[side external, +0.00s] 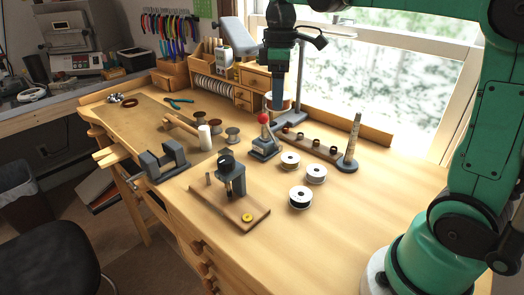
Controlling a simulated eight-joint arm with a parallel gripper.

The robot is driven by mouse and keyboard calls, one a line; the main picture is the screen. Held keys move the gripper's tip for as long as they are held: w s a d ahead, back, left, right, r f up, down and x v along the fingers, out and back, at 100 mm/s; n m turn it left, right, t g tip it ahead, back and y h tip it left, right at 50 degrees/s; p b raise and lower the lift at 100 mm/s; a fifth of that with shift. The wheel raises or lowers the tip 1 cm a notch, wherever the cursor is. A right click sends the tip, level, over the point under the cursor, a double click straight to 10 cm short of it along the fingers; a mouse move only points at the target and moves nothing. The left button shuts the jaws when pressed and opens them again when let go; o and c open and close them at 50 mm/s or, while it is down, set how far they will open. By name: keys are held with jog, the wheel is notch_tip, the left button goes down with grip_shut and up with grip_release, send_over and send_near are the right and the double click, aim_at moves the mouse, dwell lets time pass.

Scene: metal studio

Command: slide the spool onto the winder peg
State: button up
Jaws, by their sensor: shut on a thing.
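My gripper (277,103) points down over the back of the bench, below the window. It is shut on a spool with a pale rim and copper-brown winding (287,102), mostly hidden behind the fingers. The spool appears above the bench, in front of a thin upright post on a grey base (291,118); I cannot tell whether they touch. What looks like the winder, a wooden board (218,206) with a dark upright device (232,180), a short peg (208,179) and a yellow disc (247,217), sits near the front edge, apart from my gripper.
A red-knobbed grey device (264,145) stands below my gripper. A rail with rings and a tapered post (351,142) is to its right. A vise (165,160) is at left. The right front is clear.

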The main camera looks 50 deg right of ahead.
jog(key=w+a+f, duration=0.6)
jog(key=w+a, duration=0.1)
jog(key=w+a+f, duration=0.3)
jog(key=a, duration=0.1)
jog(key=shift+w+f, duration=0.25)
jog(key=shift+w, duration=0.05)
jog(key=shift+a+f, duration=0.1)
jog(key=shift+f, duration=2.3)
jog(key=shift+f, duration=1.05)
jog(key=shift+f, duration=0.35)
jog(key=shift+f, duration=0.65)
